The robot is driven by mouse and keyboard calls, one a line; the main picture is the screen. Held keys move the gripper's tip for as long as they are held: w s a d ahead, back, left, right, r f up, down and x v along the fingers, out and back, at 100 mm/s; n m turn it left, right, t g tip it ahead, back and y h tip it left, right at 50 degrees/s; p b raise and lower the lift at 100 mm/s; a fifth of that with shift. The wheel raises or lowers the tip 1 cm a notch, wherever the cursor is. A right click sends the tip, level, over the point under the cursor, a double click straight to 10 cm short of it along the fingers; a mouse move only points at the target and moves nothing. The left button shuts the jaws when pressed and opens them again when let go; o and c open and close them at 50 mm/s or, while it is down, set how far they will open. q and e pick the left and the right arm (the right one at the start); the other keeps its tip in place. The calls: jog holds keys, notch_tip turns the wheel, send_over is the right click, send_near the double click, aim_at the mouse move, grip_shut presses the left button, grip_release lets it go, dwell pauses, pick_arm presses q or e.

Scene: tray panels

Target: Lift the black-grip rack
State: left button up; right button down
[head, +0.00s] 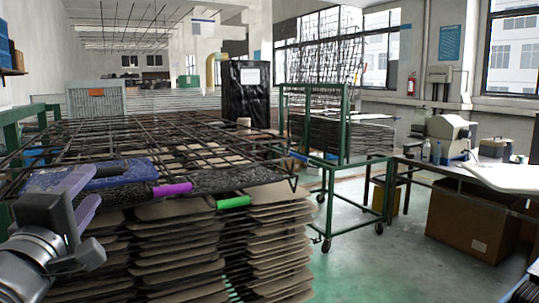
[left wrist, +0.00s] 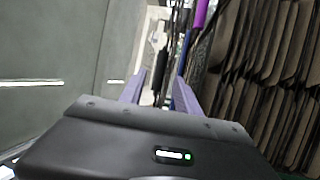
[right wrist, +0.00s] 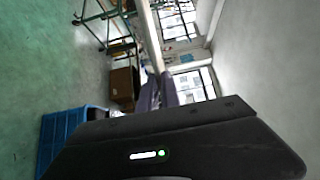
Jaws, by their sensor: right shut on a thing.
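Dark wire racks (head: 165,140) lie flat on top of tall stacks of brown panels (head: 270,225) in the head view. My left gripper (head: 84,188) is open at the near left edge, close to the black grip. In the left wrist view the black grip (left wrist: 161,62) shows beyond and between the parted fingers, apart from them. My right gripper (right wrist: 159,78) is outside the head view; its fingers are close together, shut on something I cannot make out.
A green wheeled cart (head: 340,160) with more racks stands behind. A bench on the right holds a machine (head: 447,135), with a cardboard box (head: 475,220) beneath. A blue crate (right wrist: 60,135) shows in the right wrist view. Green floor between is clear.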

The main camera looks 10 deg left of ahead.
aim_at(103, 172)
pick_arm(q)
jog(key=p+x, duration=0.1)
jog(key=x, duration=0.8)
jog(key=shift+w+a+p, duration=0.1)
jog(key=shift+w+p, duration=0.05)
jog(key=shift+p, duration=0.2)
jog(key=shift+c, duration=0.3)
grip_shut()
dwell(0.5)
